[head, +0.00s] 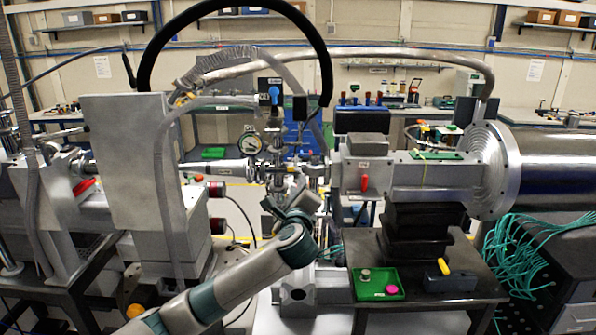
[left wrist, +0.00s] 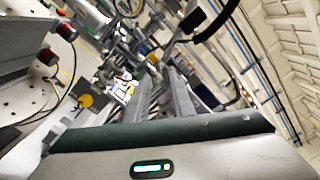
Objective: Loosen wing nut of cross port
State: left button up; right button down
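The vacuum cross (head: 292,178) stands in the beam pipe at the middle of the head view, between the left pipe and the grey chamber. A round gauge (head: 250,143) is on its left and a blue-handled valve (head: 274,95) is above it. The wing nut is too small to make out. My left arm reaches up from the bottom left, and its gripper end (head: 288,200) is just below and in front of the cross, partly hiding it. In the left wrist view, two grey fingers (left wrist: 163,92) stand apart with no held thing visible. My right gripper is not in view.
A grey chamber with a red handle (head: 364,184) is right of the cross. A green tray (head: 378,284) with small parts lies on the dark table (head: 458,312) below. A grey box (head: 128,150) stands at left. Hoses arch overhead (head: 322,60), and teal cables (head: 520,250) hang right.

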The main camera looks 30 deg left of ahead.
aim_at(299, 171)
pick_arm(q)
jog(key=p+x, duration=0.2)
jog(key=x, duration=0.5)
jog(key=shift+w+p, duration=0.2)
jog(key=shift+p, duration=0.1)
jog(key=shift+a, duration=0.15)
grip_shut()
